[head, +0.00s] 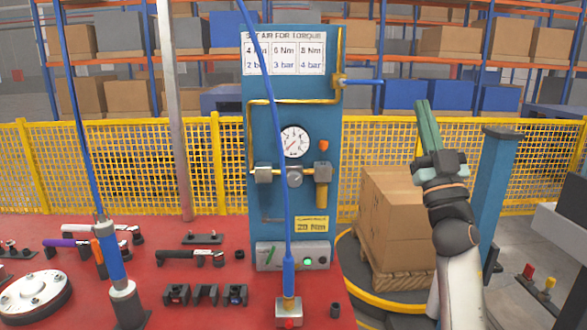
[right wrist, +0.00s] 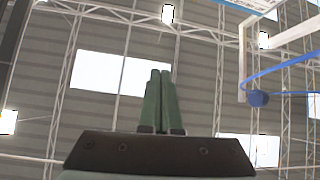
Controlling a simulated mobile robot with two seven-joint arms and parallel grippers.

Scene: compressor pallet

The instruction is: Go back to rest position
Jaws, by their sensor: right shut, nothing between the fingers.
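My right gripper (head: 427,126) is raised in the head view, right of the blue panel, in front of the yellow fence and above the stacked boxes. Its green fingers point up and lie together, with nothing between them. In the right wrist view the two fingers (right wrist: 161,100) point up towards the hall roof and are shut. My left gripper is not in view.
A blue panel (head: 260,215) with a gauge (head: 294,141) stands at the back of the red table (head: 60,255). Tools and a grey disc (head: 34,297) lie on the table. Cartons (head: 397,222) stand on a pallet. A blue post (head: 497,190) stands right of my right arm.

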